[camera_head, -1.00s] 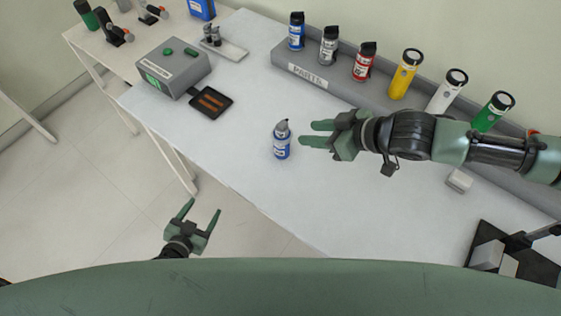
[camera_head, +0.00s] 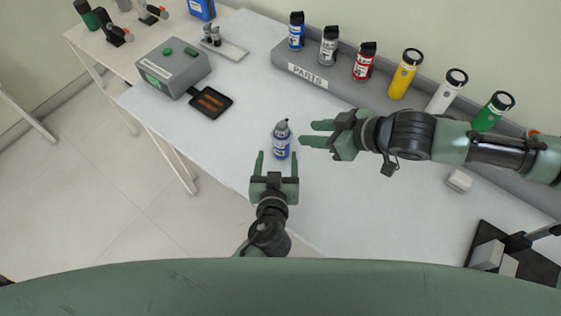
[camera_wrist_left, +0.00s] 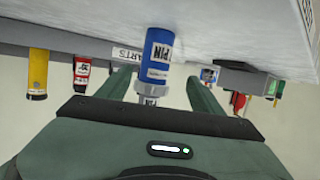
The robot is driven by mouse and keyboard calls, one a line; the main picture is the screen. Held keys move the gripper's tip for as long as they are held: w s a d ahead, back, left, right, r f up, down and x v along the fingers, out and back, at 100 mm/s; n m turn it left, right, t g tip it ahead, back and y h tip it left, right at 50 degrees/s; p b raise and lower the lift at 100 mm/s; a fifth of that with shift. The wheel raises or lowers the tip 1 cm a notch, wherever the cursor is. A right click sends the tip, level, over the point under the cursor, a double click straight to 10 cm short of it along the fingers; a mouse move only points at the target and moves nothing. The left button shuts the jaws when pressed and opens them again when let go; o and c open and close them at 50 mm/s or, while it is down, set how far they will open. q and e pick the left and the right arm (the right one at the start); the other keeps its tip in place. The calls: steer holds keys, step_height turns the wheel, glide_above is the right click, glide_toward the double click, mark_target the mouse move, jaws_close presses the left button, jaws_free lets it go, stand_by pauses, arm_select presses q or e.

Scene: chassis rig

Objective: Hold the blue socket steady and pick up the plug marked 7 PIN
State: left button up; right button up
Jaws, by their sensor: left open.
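A blue socket (camera_head: 281,146) with a grey top stands upright on the white table. In the left wrist view the blue socket (camera_wrist_left: 157,55) shows a white label reading PIN; I cannot make out a number. My left gripper (camera_head: 277,154) is open, its fingertips close to either side of the socket's near side. My right gripper (camera_head: 307,133) is open and empty, just right of the socket, fingers pointing left at it. Blue (camera_head: 296,31), grey (camera_head: 328,46) and red (camera_head: 363,62) parts stand in the rack. Their labels are too small to read, so I cannot tell which is 7 PIN.
The grey PARTS rack (camera_head: 308,78) along the back also holds yellow (camera_head: 405,75), white (camera_head: 446,92) and green (camera_head: 492,112) cylinders. A grey box (camera_head: 172,66) with green buttons and a black tray (camera_head: 211,102) stand at left. A small grey block (camera_head: 459,181) lies at right.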

mark_target(281, 151)
arm_select(q)
steer(key=shift+d+f, duration=0.35)
steer(key=shift+w+d+f+g, duration=0.1)
steer(key=shift+f+g, duration=0.15)
steer(key=shift+g, duration=0.05)
steer(key=x, duration=0.7)
steer(key=shift+w+f, duration=0.1)
